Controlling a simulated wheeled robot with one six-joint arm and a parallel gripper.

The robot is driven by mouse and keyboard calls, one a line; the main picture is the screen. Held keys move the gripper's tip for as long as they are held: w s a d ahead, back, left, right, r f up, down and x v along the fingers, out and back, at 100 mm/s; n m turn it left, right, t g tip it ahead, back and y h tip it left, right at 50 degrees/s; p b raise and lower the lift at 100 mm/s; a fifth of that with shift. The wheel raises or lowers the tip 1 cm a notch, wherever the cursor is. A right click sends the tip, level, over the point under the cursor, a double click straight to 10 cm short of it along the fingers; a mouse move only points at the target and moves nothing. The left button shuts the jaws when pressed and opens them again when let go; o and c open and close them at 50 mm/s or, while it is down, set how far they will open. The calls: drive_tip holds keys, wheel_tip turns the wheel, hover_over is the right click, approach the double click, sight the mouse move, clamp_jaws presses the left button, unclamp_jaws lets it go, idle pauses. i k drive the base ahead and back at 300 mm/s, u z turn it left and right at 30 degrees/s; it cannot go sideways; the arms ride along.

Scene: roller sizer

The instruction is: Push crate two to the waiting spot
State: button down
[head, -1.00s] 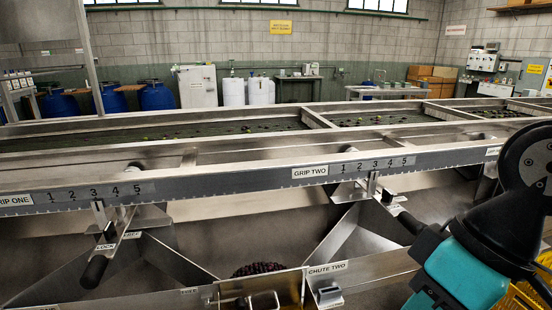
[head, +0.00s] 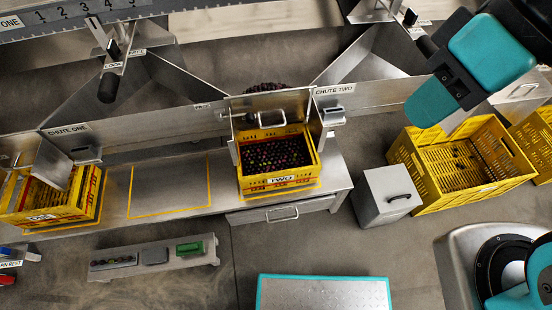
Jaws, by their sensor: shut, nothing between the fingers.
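Crate two (head: 278,181) is a yellow crate labelled TWO, holding many dark round fruits. It sits on the steel bench below chute two, on the right part of the bench. A raised metal flap (head: 259,104) stands at its back edge. A bare yellow-outlined rectangle (head: 170,186) lies on the bench to its left; I cannot read any label on it. Parts of my teal and black arm show at the upper right, away from the crate. My gripper is not in view.
Crate one (head: 52,204) stands at the bench's left end under chute one, left of the outlined rectangle. Empty yellow crates (head: 467,168) and a grey box (head: 387,193) stand right of the bench. A low stand (head: 150,258) with small items is in front.

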sight(282, 163)
drive_tip(key=k, duration=1.3)
drive_tip(key=z, duration=0.55)
drive_tip(key=i, duration=1.3)
drive_tip(key=u, duration=0.85)
drive_tip(key=i, duration=0.55)
drive_tip(key=u, duration=0.65)
